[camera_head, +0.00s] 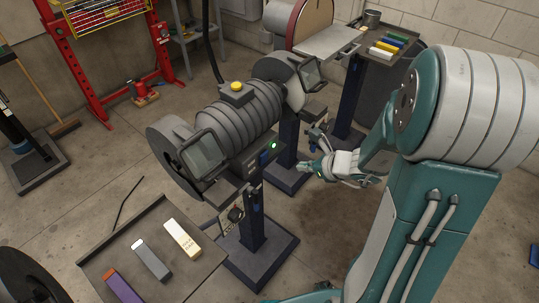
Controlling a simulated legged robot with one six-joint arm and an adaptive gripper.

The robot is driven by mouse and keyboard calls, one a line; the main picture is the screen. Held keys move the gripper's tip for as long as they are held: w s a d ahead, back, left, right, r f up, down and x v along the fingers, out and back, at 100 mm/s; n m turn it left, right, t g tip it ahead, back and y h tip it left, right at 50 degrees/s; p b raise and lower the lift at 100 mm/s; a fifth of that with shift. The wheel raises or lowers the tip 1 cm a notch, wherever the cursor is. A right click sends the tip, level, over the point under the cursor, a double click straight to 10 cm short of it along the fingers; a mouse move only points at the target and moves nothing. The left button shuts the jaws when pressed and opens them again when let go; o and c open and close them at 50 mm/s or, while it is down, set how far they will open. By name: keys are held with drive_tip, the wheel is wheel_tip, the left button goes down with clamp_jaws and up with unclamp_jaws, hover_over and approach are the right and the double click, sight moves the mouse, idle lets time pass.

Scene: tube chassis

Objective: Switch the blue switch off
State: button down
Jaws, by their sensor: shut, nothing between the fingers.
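A grey bench grinder (238,118) stands on a dark blue pedestal in the middle of the view. A small blue switch (263,159) is on its front panel, below a lit green light (273,145). Whether the switch is up or down is too small to tell. My gripper (304,167) is to the right of the switch, with its tip pointing left toward the panel. It looks apart from the switch and holds nothing. Its fingers are small in this view and look shut.
A tray (190,278) with several bars stands at the lower left. A disc sander (305,25) and a dark table (410,65) with coloured bars are behind. A red press frame (85,90) stands at the back left. Floor is clear below my gripper.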

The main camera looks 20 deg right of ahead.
drive_tip(key=shift+d+f, duration=0.15)
drive_tip(key=shift+d, duration=0.1)
approach(265, 159)
drive_tip(key=x, duration=0.6)
drive_tip(key=shift+s+a+f, duration=0.1)
drive_tip(key=shift+f, duration=0.1)
drive_tip(key=shift+w+a, duration=0.2)
drive_tip(key=shift+w, duration=0.05)
